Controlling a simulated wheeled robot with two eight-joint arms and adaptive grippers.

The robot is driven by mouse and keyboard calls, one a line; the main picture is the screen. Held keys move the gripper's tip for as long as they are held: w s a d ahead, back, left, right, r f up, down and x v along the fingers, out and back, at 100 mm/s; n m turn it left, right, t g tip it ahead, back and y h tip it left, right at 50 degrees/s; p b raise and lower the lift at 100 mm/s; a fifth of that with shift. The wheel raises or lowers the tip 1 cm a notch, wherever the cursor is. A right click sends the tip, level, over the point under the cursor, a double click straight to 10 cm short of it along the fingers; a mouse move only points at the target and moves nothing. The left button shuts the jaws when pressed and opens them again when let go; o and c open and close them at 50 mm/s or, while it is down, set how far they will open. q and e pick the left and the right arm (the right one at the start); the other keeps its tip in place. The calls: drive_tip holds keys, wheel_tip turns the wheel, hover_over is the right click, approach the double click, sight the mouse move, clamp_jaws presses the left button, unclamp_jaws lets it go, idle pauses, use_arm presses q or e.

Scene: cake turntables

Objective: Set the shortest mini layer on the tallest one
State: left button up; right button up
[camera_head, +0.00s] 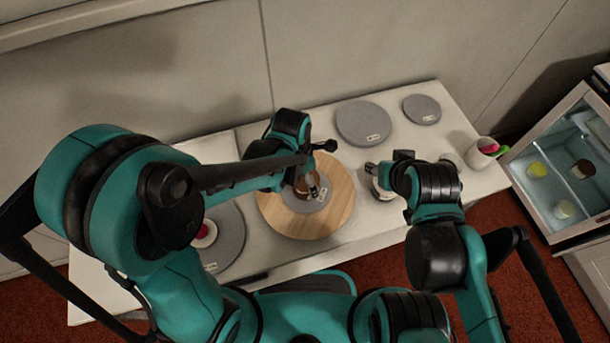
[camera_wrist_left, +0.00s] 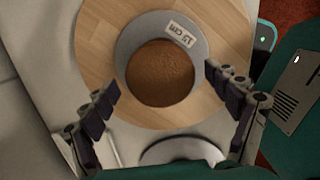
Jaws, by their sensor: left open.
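A round brown layer (camera_wrist_left: 160,73) sits on a grey disc (camera_wrist_left: 128,38) with a white label, on the wooden turntable (camera_wrist_left: 98,50). In the head view the brown layer (camera_head: 302,187) is partly hidden by my left gripper (camera_head: 308,180). The left wrist view shows that gripper (camera_wrist_left: 165,85) open and empty above the layer, a finger on each side. A small red-and-white layer (camera_head: 205,233) sits on the left grey disc (camera_head: 230,240), partly behind my left arm. My right gripper (camera_head: 379,180) is low beside a whitish object (camera_head: 383,192); its fingers are mostly hidden. Layer heights are hard to compare.
Two empty labelled grey discs, a larger one (camera_head: 363,123) and a smaller one (camera_head: 422,109), lie at the back right. A white cup (camera_head: 481,152) with pink and green items stands at the table's right end. An open-looking glass cabinet (camera_head: 560,165) holds several small items.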

sight(301, 181)
use_arm(q)
drive_tip(key=shift+r, duration=0.2)
wheel_tip(301, 181, up, 11)
drive_tip(key=a+p, duration=0.1)
drive_tip(key=p, duration=0.3)
drive_tip(key=s+a+r+m+t, duration=0.2)
drive_tip(key=a+r+m+t, duration=0.1)
drive_tip(key=a+m, duration=0.5)
drive_tip(key=s+a+r+m+t+y, duration=0.1)
drive_tip(key=s+a+r+m+t, duration=0.2)
drive_tip(key=a+m, duration=0.5)
drive_tip(key=r+m, duration=0.1)
drive_tip(key=m, duration=0.6)
drive_tip(key=shift+a+r+t, duration=0.15)
drive_tip(key=shift+a+t, duration=0.15)
wheel_tip(301, 181, down, 8)
drive_tip(key=b, duration=0.8)
